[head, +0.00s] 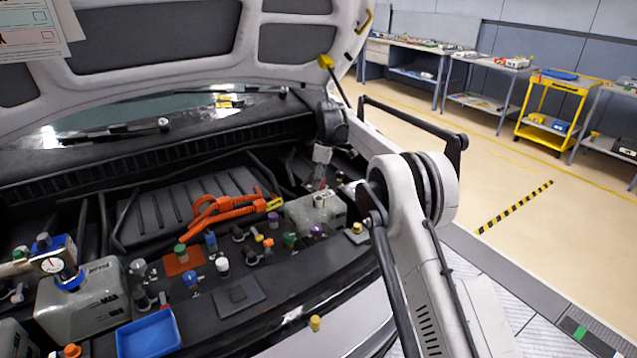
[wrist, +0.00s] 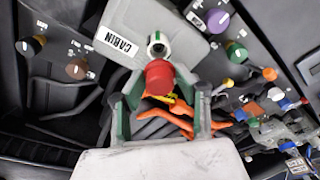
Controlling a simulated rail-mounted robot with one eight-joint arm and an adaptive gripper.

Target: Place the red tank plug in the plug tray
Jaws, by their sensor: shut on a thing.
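My gripper (wrist: 163,95) is shut on the red tank plug (wrist: 160,77), a short red cylinder between its two fingers in the wrist view. The plug is close to the neck (wrist: 155,40) of a grey tank labelled CABIN (wrist: 135,22); the neck shows a dark opening. In the head view my gripper (head: 322,165) is just above that grey tank (head: 303,216) in the engine bay, and the plug shows only as a small red patch. A blue open tray (head: 148,334), which looks empty, lies at the lower left; I cannot read any label on it.
Several coloured caps and knobs, an orange pad (head: 185,260) and a dark pad (head: 238,294) lie between the tanks. Orange cables (head: 225,208) run behind. The raised hood (head: 180,75) hangs above.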

